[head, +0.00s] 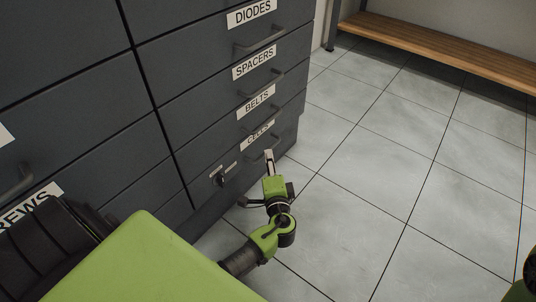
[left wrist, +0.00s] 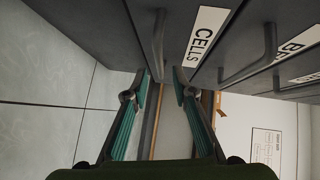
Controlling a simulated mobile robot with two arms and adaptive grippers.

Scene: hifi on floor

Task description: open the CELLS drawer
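The CELLS drawer (head: 237,146) is the lowest labelled drawer of the dark grey cabinet and looks flush with the drawers above. Its white label shows large in the left wrist view (left wrist: 205,37). Its dark bar handle (left wrist: 158,40) stands out from the front, partly hidden by my gripper in the head view. My left gripper (head: 269,157) is at this handle, in front of the drawer. In the left wrist view its two fingers (left wrist: 163,80) are apart, and the handle's end lies between the tips, nearer the left finger. I cannot tell whether they touch. My right gripper is out of view.
The BELTS (head: 256,98), SPACERS (head: 254,63) and DIODES (head: 251,13) drawers are stacked above, each with a protruding handle. The tiled floor (head: 380,170) is clear up to a wooden bench (head: 440,48).

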